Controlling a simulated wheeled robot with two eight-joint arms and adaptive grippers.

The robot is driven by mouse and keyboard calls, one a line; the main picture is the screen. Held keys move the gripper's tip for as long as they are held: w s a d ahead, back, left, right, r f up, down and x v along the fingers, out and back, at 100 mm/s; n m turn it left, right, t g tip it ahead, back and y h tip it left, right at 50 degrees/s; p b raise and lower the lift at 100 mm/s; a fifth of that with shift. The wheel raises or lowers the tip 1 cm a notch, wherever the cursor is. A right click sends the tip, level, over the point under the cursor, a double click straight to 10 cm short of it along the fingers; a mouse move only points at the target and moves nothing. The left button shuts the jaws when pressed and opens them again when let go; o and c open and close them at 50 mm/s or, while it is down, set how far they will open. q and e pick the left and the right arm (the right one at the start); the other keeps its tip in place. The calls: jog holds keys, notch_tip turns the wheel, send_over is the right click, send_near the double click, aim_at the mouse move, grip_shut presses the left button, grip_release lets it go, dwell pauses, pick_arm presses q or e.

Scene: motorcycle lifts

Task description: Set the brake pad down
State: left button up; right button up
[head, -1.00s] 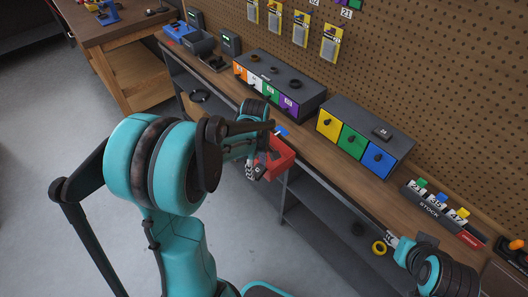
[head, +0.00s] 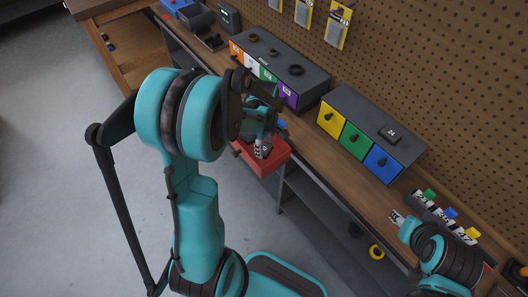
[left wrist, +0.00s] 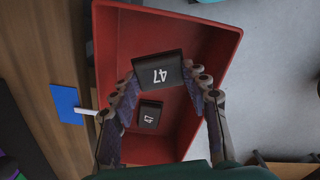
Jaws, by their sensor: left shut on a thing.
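My left gripper (left wrist: 168,88) is shut on a dark brake pad (left wrist: 158,73) with a white 47 on its face. It holds the pad over the open red bin (left wrist: 118,30). A second dark pad marked 47 (left wrist: 150,114) lies on the bin floor below, partly overlapped in view by the gripper. In the head view my left gripper (head: 260,148) is at the red bin (head: 265,168), by the bench's front edge; the arm hides part of it. My right gripper (head: 397,217) is over the bench at right; its fingers are too small to read.
A drawer unit (head: 350,133) with yellow, green and blue fronts and another with a purple drawer (head: 288,93) stand on the bench (head: 305,147). Labelled stock holders (head: 440,213) stand at right. A blue card (left wrist: 65,106) lies beside the bin. Open floor lies left.

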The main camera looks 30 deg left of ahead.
aim_at(264, 148)
pick_arm(q)
notch_tip(264, 148, down, 4)
jog(key=shift+r+b, duration=0.25)
jog(key=shift+b, duration=0.45)
jog(key=shift+f, duration=0.15)
jog(key=shift+f, duration=0.15)
jog(key=o, duration=1.2)
jog(key=shift+o, duration=0.2)
